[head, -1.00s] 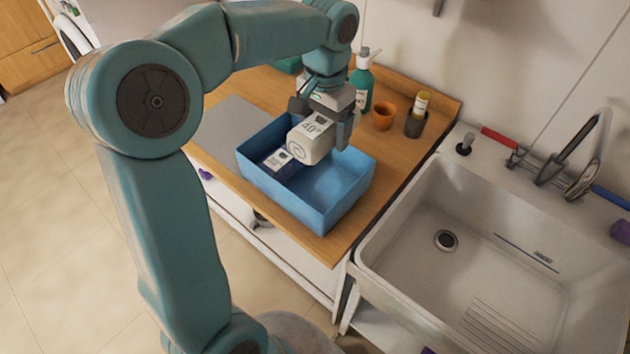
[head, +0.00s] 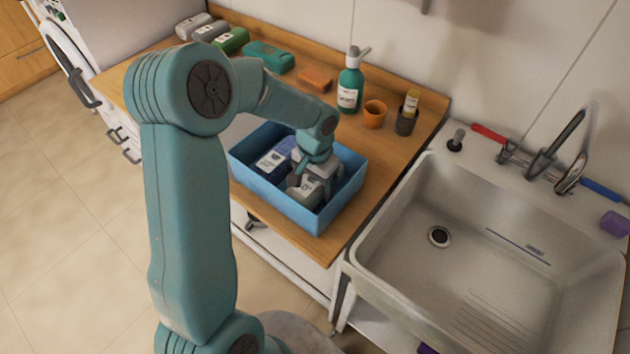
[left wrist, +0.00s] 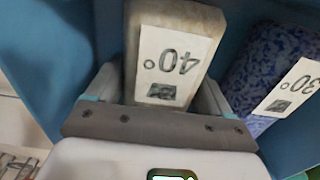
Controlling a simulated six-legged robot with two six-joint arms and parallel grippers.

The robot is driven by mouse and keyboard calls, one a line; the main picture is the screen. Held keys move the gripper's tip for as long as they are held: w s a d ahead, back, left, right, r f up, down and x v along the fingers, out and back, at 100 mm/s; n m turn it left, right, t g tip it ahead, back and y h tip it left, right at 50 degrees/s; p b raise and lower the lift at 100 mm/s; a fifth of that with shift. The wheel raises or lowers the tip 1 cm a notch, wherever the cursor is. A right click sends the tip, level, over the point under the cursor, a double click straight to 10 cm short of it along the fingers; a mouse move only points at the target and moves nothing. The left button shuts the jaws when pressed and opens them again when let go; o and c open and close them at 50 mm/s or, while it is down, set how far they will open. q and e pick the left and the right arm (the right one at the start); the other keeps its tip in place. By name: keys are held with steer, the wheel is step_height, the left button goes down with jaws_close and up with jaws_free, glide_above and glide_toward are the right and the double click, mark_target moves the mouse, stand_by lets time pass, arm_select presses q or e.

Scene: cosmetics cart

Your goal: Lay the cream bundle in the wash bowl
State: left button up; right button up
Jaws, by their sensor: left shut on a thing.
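The cream bundle (head: 304,197) with a white 40° label is low inside the blue wash bowl (head: 262,190), toward its right end. It also shows in the left wrist view (left wrist: 190,20), between my fingers. My left gripper (head: 312,186) is shut on it and reaches down into the bowl. Whether the bundle touches the bowl's floor is hidden. A blue patterned bundle (left wrist: 270,60) with a 30° label lies beside it in the bowl and shows in the head view too (head: 275,155). My right gripper is not in view.
The bowl stands on a wooden counter (head: 385,145). Behind it are a green pump bottle (head: 350,85), an orange cup (head: 374,114) and a dark holder (head: 405,122). Several rolled bundles line the back left. A white sink (head: 480,230) is at the right.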

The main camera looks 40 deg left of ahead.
arm_select(q)
steer(key=shift+s, duration=0.1)
steer(key=shift+f, duration=0.1)
steer(key=o, duration=0.8)
step_height(320, 180, up, 12)
steer(key=shift+r, duration=0.2)
